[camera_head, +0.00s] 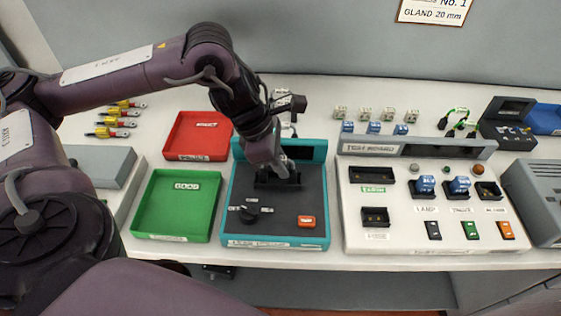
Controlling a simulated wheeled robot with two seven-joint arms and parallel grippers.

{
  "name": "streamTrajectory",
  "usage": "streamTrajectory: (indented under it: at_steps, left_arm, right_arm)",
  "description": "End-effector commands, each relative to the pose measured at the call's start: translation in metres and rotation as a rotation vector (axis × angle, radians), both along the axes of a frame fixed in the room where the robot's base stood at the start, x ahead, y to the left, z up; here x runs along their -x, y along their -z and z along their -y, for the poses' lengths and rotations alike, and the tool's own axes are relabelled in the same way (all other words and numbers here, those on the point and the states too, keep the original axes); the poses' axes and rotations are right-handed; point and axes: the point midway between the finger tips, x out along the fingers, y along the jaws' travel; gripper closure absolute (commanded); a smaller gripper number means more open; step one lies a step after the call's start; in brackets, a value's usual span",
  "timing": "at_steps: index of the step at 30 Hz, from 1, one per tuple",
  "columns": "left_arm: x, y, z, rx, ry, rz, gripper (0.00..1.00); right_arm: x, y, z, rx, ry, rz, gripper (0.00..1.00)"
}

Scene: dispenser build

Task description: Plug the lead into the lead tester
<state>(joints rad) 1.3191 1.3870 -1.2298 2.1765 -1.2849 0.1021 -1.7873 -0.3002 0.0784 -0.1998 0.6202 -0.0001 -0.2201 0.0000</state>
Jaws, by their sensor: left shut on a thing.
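The lead tester (312,198) is a teal-edged box with a dark top, a black knob, an orange button and a raised screen at its back. My left gripper (279,176) points down over its upper middle, at a black socket block (265,183). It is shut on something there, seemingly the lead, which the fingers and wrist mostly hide. I cannot tell whether the plug is seated in the socket or just above it. My right gripper is not in view.
A green tray (147,218) labelled GOOD and a red tray (183,154) stand left of the tester. A white test board (405,235) with switches and sockets stands close on its right. Several yellow-red parts (113,122) lie at the back left. Green-black leads (459,124) lie back right.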

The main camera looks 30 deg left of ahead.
Motion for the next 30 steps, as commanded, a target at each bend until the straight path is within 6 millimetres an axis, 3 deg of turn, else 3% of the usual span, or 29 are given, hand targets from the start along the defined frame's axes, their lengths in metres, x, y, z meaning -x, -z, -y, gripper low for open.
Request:
streamTrajectory:
  at_steps: [8,9,15,20,25,30]
  left_arm:
    - [-0.0001,-0.0002,0.0001,0.000,0.000,0.000,1.00]
    - [-0.0001,-0.0002,0.0001,0.000,0.000,0.000,0.85]
    - [-0.0001,-0.0002,0.0001,0.000,0.000,0.000,0.61]
    - [0.0000,-0.0001,0.0000,0.000,0.000,0.000,0.61]
    - [0.0001,0.0001,0.0001,0.000,0.000,0.000,0.43]
    - [0.0000,0.0000,0.0000,0.000,0.000,0.000,0.43]
  right_arm:
    - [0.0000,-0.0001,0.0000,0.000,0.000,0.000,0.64]
    - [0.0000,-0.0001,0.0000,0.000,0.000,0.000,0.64]
    - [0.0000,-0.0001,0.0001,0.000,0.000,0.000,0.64]
    - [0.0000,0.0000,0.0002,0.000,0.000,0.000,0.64]
    - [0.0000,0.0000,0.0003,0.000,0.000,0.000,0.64]
    - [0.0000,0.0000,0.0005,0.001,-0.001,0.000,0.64]
